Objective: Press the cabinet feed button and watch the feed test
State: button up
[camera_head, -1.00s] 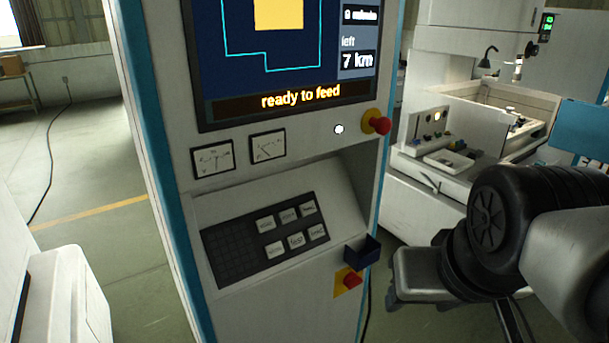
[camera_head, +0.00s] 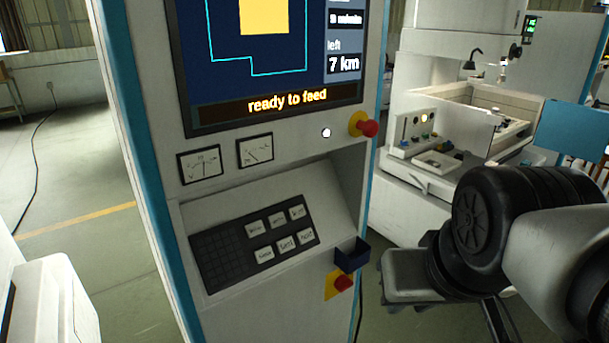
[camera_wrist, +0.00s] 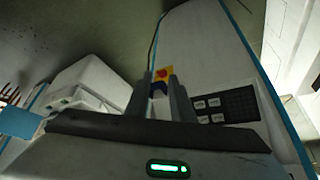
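The cabinet (camera_head: 150,150) stands upright in the middle of the head view. Its sloped dark key panel (camera_head: 222,258) carries two rows of pale keys (camera_head: 286,243), with labels too small to read surely; I cannot tell for certain which key is feed. The screen (camera_head: 275,50) above reads "ready to feed". The panel also shows in the wrist view (camera_wrist: 239,103), right of the fingers. My gripper (camera_wrist: 158,92) is open and empty, its two fingers apart and pointing toward the cabinet front, touching nothing that I can see. Its fingertips do not show clearly in the head view.
A red knob (camera_head: 366,125) sticks out below the screen. A small dark blue box (camera_head: 351,254) and a red knob on a yellow plate (camera_head: 343,282) sit right of the keys. A white machine (camera_head: 440,150) stands behind at right. Open floor lies left.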

grip_shut()
dwell(1.4)
